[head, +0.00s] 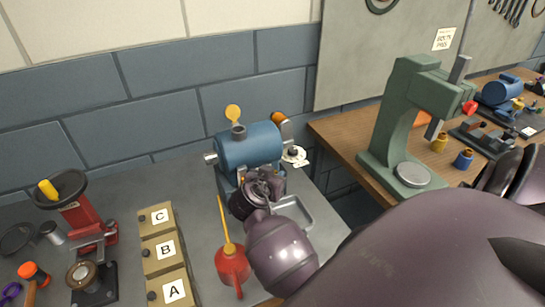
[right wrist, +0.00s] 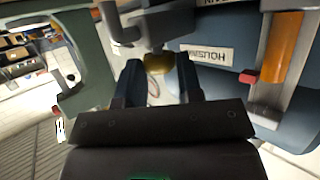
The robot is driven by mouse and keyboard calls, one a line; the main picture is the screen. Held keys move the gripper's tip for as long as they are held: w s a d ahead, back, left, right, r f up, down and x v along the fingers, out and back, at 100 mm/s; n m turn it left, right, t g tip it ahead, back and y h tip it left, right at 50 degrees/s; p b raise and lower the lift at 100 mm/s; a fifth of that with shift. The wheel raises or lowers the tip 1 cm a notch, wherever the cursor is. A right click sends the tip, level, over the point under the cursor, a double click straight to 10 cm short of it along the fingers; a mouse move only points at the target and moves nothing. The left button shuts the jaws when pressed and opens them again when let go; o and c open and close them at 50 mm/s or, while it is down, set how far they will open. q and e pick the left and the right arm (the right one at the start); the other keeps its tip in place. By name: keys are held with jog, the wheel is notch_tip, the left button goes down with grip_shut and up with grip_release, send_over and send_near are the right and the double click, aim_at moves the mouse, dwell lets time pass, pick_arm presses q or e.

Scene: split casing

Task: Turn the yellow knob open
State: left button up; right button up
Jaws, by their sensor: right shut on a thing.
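The yellow knob (right wrist: 158,63) shows in the right wrist view, small and dull yellow, between the fingertips of my right gripper (right wrist: 160,75). The fingers sit on both sides of it and are shut on it. In the head view my right gripper (head: 265,183) is at the front of the blue cylindrical casing (head: 248,145), low down, and it hides the knob. The casing's wall (right wrist: 205,80) with a "HOUSING" label shows in the right wrist view. My left gripper is not in view.
A red oil can (head: 232,264) stands just left of my right arm. A metal tray (head: 303,213) lies to its right. Drawers marked A, B, C (head: 160,252) are further left. A green press (head: 405,120) stands on the wooden bench at the right.

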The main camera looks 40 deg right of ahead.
jog(key=shift+c, duration=0.8)
